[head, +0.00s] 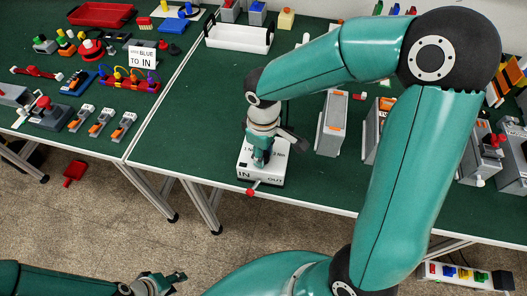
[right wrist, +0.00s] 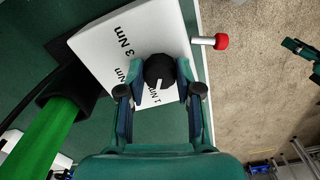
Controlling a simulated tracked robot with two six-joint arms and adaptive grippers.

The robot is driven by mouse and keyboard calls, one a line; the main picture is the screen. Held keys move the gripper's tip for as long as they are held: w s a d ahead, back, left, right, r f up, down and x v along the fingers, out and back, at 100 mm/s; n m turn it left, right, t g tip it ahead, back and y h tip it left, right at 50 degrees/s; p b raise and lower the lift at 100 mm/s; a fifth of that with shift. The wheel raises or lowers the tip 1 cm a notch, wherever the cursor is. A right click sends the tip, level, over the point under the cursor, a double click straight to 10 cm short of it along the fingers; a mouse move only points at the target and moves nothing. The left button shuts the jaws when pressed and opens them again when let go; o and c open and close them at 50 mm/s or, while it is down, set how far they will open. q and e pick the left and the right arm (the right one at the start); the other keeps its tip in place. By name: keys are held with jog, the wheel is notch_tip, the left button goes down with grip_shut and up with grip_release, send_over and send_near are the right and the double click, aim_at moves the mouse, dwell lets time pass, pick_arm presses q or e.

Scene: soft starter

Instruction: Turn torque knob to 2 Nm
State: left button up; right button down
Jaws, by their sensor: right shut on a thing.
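A white box (head: 246,172) marked IN and OUT on its front stands at the table's front edge. The right wrist view shows its top (right wrist: 110,50) with the labels 3 Nm, 1 Nm and another cut off to "Nm". The black torque knob (right wrist: 159,68) sits on this top, and its white pointer line points down, towards the 1 Nm label. My right gripper (right wrist: 160,80) is shut on the knob from above; it also shows in the head view (head: 262,158), hiding the knob there. My left gripper (head: 163,283) is low in front of the table, away from the box; its finger gap is unclear.
A red-tipped lever (head: 251,192) sticks out from the box's front. A grey upright box (head: 332,125) stands to its right. A sign (head: 143,57) reads BLUE TO IN on the left table. The green tabletop left of the white box is clear.

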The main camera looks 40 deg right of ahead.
jog(key=shift+f+m+b, duration=0.2)
jog(key=shift+m+b, duration=1.1)
jog(key=m+b, duration=0.2)
jog(key=shift+m, duration=0.4)
jog(key=m+b, duration=0.1)
jog(key=m, duration=0.2)
jog(key=shift+r+b, duration=0.1)
jog(key=shift+b, duration=0.3)
jog(key=shift+r+m+b, duration=0.1)
jog(key=shift+m+b, duration=0.4)
jog(key=shift+m, duration=1)
jog(key=c, duration=0.8)
grip_release()
jog(key=shift+a, duration=0.1)
jog(key=shift+o, duration=0.2)
jog(key=shift+r, duration=0.1)
